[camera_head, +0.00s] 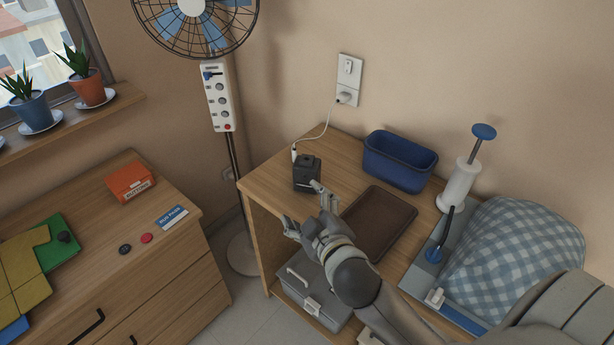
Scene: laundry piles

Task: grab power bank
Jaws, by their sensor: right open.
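A small dark block (307,174), which looks like the power bank, stands upright near the left back edge of the wooden side table. A white cable from the wall socket runs down to its back left corner. My right gripper (302,207) is open, just in front of the block, with its fingers pointing up and left. One finger is close below the block's right side; I cannot tell whether it touches. The other finger is lower, near the table's front left edge. Nothing shows between the fingers. My left gripper is not in view.
A brown tray (400,222) lies right of my gripper, partly behind my arm. A blue bin (399,160) stands at the back. A grey case (300,284) sits on the lower shelf.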

